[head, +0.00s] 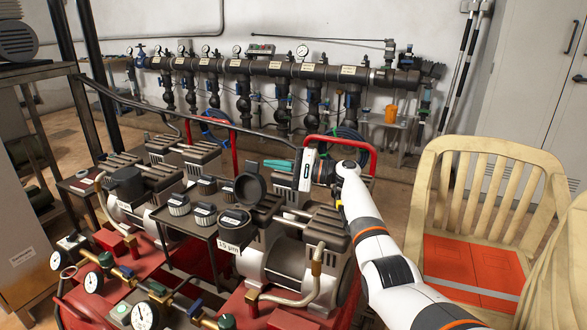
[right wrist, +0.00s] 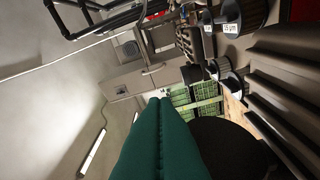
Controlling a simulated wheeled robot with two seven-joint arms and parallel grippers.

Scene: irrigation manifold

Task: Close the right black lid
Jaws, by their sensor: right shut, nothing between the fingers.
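The right black lid (head: 250,188) stands raised, its round face tilted up, on the right pump unit in the head view. A dark round shape (right wrist: 232,150) at the lower right of the right wrist view may be this lid. My right gripper (head: 267,163) comes in from the right, with its teal fingers pointing left, just above and behind the lid. In the right wrist view its green fingers (right wrist: 155,100) lie together, shut and empty. I cannot tell whether they touch the lid. Another black lid or cap (head: 127,184) is on the left pump unit. My left gripper is out of view.
Several dark filter canisters (head: 205,216) stand on a small black tray in front of the lid. Red handle frames (head: 372,160) rise behind the pumps. Gauges and brass fittings (head: 143,314) fill the front left.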

